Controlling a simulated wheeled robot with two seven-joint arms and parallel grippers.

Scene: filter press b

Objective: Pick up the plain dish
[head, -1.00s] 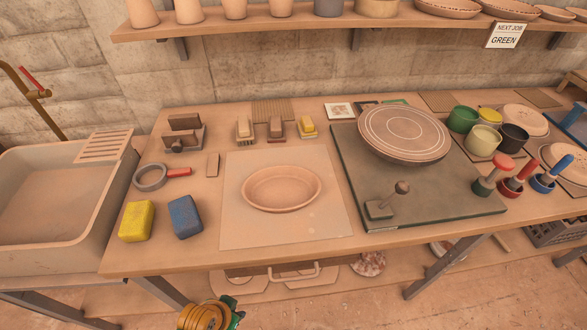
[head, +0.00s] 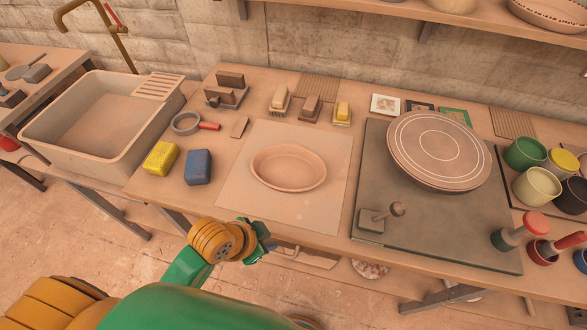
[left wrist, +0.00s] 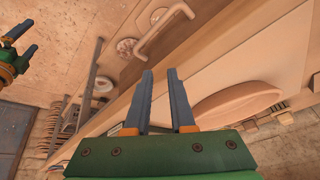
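The plain dish (head: 288,167) is a shallow oval clay-coloured dish. It rests upright on a pale square board (head: 240,205) near the middle of the bench, and nothing touches it. My left gripper (head: 262,238) is in front of the bench's front edge, short of the dish and apart from it. In the left wrist view its two fingers (left wrist: 163,100) are spread with nothing between them, and the dish (left wrist: 235,103) lies beyond them to the right. My right gripper (left wrist: 26,42) shows at the left edge of that view, its fingers apart and empty; the head view does not show it.
A yellow sponge (head: 161,158) and a blue sponge (head: 198,167) lie left of the board. A round turntable (head: 438,150) stands on a dark mat (head: 440,225) to the right, with a knobbed tool (head: 375,218). Cups (head: 525,153) stand farther right. A sink (head: 95,125) is at left.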

